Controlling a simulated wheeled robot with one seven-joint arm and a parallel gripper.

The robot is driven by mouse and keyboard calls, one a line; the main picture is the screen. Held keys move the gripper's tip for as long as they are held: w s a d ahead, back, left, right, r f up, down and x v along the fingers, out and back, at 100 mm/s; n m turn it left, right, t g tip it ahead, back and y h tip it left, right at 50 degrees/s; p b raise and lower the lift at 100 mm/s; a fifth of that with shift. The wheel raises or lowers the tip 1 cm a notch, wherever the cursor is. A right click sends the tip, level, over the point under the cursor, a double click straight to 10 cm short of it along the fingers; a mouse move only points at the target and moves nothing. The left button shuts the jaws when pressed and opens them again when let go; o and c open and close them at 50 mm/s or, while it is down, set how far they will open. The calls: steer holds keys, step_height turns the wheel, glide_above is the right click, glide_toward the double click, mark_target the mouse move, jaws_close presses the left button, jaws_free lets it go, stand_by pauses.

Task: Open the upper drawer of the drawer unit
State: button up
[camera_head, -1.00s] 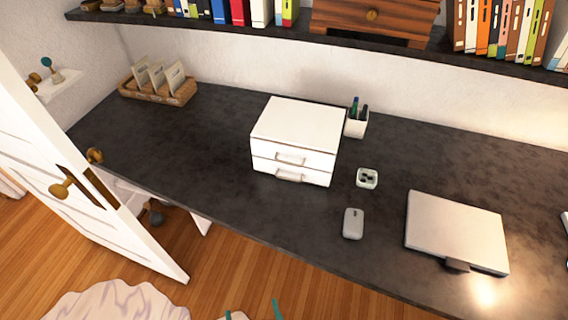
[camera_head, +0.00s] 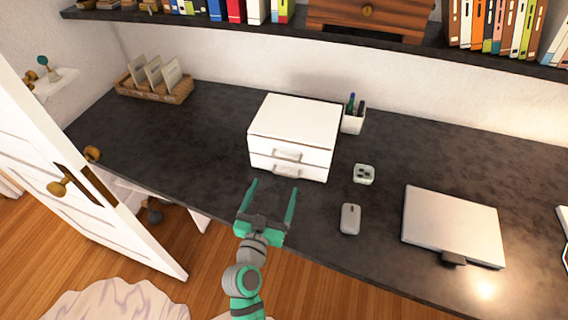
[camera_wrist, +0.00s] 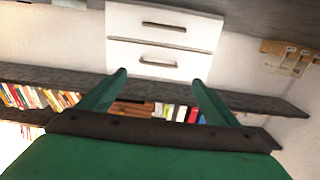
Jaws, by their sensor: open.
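The white drawer unit (camera_head: 293,132) stands on the dark desk, with two closed drawers facing the front edge. The upper drawer (camera_head: 288,153) and the lower drawer (camera_head: 287,170) each have a grey metal handle. My green gripper (camera_head: 273,187) is open and empty, in front of and below the unit, its fingers pointing toward it. In the wrist view, which looks upside down, the unit (camera_wrist: 163,38) lies beyond the fingertips of my gripper (camera_wrist: 159,78). The lower-drawn front there has its handle (camera_wrist: 158,62) between and beyond the fingers. No contact shows.
A pen cup (camera_head: 353,115) stands right of the unit. A small white square item (camera_head: 364,174), a mouse (camera_head: 350,219) and a closed laptop (camera_head: 453,227) lie to the right. A file holder (camera_head: 153,89) is at back left. A bookshelf (camera_head: 250,27) hangs above. An open door (camera_head: 85,170) is left.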

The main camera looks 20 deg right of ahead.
steer(key=x, duration=1.1)
steer(key=shift+d+r, duration=0.2)
steer(key=shift+r, duration=0.05)
